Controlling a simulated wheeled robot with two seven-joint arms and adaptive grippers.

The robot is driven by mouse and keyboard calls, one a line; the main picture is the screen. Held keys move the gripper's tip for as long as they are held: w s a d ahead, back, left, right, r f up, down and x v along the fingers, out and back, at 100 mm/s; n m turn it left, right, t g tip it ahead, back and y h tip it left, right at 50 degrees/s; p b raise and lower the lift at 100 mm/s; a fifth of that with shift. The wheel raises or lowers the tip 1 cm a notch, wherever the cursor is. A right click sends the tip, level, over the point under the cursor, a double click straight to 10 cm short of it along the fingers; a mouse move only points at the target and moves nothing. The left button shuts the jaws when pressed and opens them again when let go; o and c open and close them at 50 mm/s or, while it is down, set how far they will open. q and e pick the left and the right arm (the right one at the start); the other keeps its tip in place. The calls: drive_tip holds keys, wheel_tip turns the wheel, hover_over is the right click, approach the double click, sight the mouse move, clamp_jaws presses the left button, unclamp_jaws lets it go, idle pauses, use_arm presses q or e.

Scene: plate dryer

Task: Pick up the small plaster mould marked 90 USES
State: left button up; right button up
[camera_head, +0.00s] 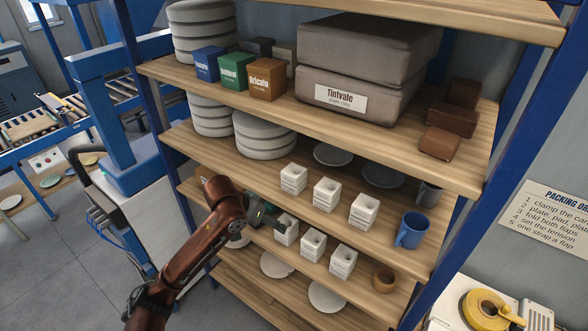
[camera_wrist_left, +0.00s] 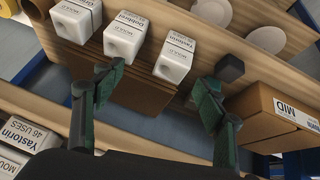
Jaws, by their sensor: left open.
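Several small white plaster moulds stand on the rack in two rows. In the head view the upper row has a left mould (camera_head: 293,179), a middle one (camera_head: 327,194) and a right one (camera_head: 363,211). The lower row has a left (camera_head: 286,230), middle (camera_head: 312,245) and right one (camera_head: 343,262). My left gripper (camera_head: 262,215) is beside the lower left mould. In the wrist view it (camera_wrist_left: 157,93) is open and empty, below a row of moulds (camera_wrist_left: 174,58). A mould (camera_wrist_left: 28,130) at lower left reads "46 USES"; no "90 USES" is legible. My right gripper is not in view.
The wooden shelf above (camera_head: 300,95) overhangs. A cardboard box (camera_wrist_left: 275,118) and a small dark block (camera_wrist_left: 230,68) are near the right finger.

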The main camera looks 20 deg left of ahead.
sight(291, 172)
use_arm(q)
wheel_tip(291, 172, up, 16)
drive_tip(key=s+m+y, duration=0.1)
drive_tip(key=s, duration=0.2)
drive_tip(key=w+d+p, duration=0.1)
drive_tip(key=w, duration=0.2)
drive_tip(key=w+d+p, duration=0.2)
drive_tip(key=w, duration=0.2)
drive_tip(key=w+d+p, duration=0.1)
drive_tip(key=w+p, duration=0.1)
drive_tip(key=w, duration=0.1)
drive_tip(key=shift+w+d+r, duration=0.2)
drive_tip(key=shift+w+d, duration=0.1)
drive_tip(key=shift+w, duration=0.1)
drive_tip(key=shift+w+d+f, duration=0.15)
drive_tip(key=shift+w+f, duration=0.2)
drive_tip(key=shift+f, duration=0.05)
drive_tip(key=p+x, duration=0.1)
drive_tip(key=x, duration=0.2)
drive_tip(key=shift+w+f+p, duration=0.1)
drive_tip(key=shift+f+p, duration=0.1)
drive_tip(key=shift+p, duration=0.1)
drive_tip(key=shift+w+f, duration=0.2)
drive_tip(key=shift+f, duration=0.2)
drive_tip(key=shift+c, duration=0.7)
